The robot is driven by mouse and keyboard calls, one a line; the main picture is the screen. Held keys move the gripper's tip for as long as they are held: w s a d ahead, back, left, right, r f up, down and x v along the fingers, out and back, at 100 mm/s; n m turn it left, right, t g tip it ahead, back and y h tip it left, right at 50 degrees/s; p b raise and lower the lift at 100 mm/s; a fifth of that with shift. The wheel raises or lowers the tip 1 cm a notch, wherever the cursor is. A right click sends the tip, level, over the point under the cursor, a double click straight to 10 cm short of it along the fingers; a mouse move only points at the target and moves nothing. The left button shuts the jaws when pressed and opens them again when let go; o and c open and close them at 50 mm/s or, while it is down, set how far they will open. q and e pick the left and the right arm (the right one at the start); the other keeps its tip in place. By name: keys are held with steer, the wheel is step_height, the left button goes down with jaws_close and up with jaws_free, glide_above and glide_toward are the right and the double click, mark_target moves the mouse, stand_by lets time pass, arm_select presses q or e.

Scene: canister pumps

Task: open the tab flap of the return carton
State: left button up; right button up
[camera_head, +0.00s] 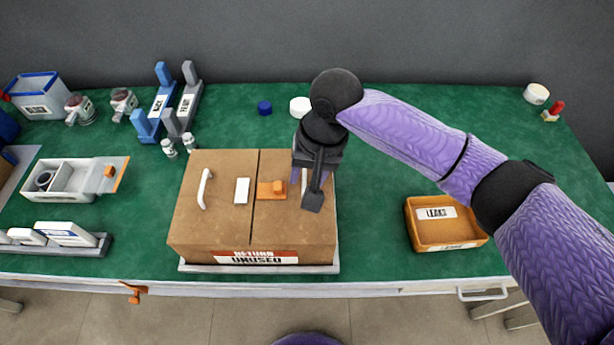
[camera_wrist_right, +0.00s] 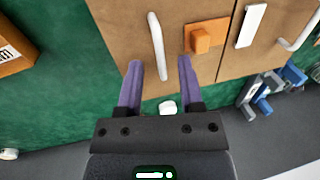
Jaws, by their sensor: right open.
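The return carton (camera_head: 215,226) is a brown box with two closed top flaps meeting at a seam. The right flap (camera_head: 270,228) bears an orange tab (camera_head: 272,190) beside the seam. The left flap bears a white handle (camera_head: 204,188) and a white plate (camera_head: 242,190). My right gripper (camera_head: 309,180) is open above the right flap, pointing down, and hides part of it. In the right wrist view, a second white handle (camera_wrist_right: 157,46) lies just ahead of the open fingers (camera_wrist_right: 160,68), and the orange tab (camera_wrist_right: 203,38) is beside it. My left gripper is not in view.
An orange "LEAKS" tray (camera_head: 461,232) stands right of the carton. White (camera_head: 300,107) and blue (camera_head: 265,107) caps lie behind it. Blue and grey stands (camera_head: 160,105), a white tray (camera_head: 72,180) and a rack (camera_head: 60,238) are left. Green tabletop is clear between carton and orange tray.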

steer(key=shift+f, duration=0.4)
jaws_close()
stand_by(1.2)
